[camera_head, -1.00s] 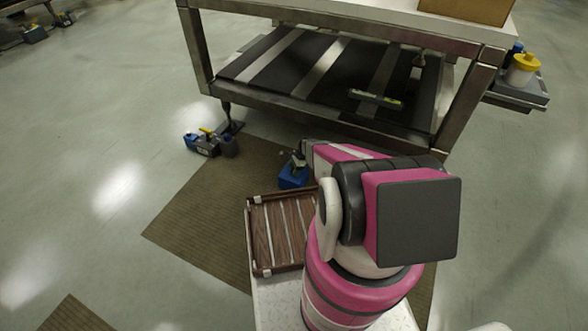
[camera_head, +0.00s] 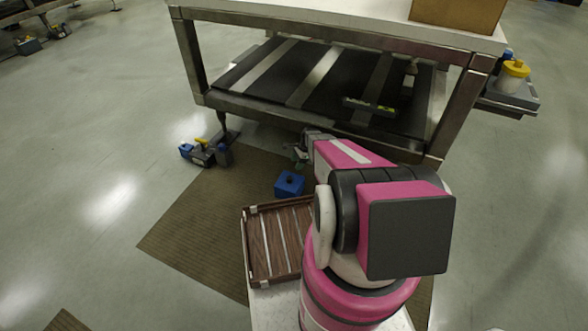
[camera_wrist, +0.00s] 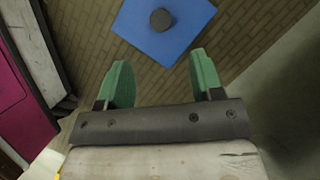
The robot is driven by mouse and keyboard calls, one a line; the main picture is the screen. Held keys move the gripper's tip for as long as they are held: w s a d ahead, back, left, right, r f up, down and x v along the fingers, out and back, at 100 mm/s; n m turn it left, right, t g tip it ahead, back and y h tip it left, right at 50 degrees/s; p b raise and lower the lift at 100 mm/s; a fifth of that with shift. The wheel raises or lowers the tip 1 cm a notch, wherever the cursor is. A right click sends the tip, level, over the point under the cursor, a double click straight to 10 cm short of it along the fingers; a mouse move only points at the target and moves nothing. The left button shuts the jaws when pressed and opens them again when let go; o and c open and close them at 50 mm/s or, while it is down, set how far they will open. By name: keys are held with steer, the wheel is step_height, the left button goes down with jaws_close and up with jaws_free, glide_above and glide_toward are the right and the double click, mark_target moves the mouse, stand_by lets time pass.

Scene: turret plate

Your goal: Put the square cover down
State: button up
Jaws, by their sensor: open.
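The square cover (camera_head: 289,184) is blue with a small dark round knob on top. In the head view it is on the brown mat, beyond the wooden tray and apart from it. It also shows at the top of the wrist view (camera_wrist: 180,32), its far edge cut off. My gripper (camera_wrist: 160,75) has green fingers spread apart with nothing between them. The knob is beyond the fingertips, and the cover is clear of them. In the head view my gripper (camera_head: 300,158) is small and partly hidden by my arm, just behind the cover.
A wooden slatted tray (camera_head: 272,242) stands at the front, partly hidden by my arm. A metal-framed table (camera_head: 330,32) with a dark lower shelf stands behind. Open floor lies to the left.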

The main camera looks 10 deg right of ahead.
steer(key=s+a+r+n+h, duration=0.2)
steer(key=s+r+n, duration=0.6)
steer(key=r, duration=0.8)
steer(key=s+a+r+n+h, duration=0.2)
steer(key=s+r+n, duration=0.6)
steer(key=s+r, duration=0.6)
step_height(320, 180, up, 3)
steer(key=shift+s+a+r+t, duration=0.15)
steer(key=shift+a+t, duration=0.15)
steer(key=shift+a, duration=0.1)
steer(key=shift+s+r, duration=0.1)
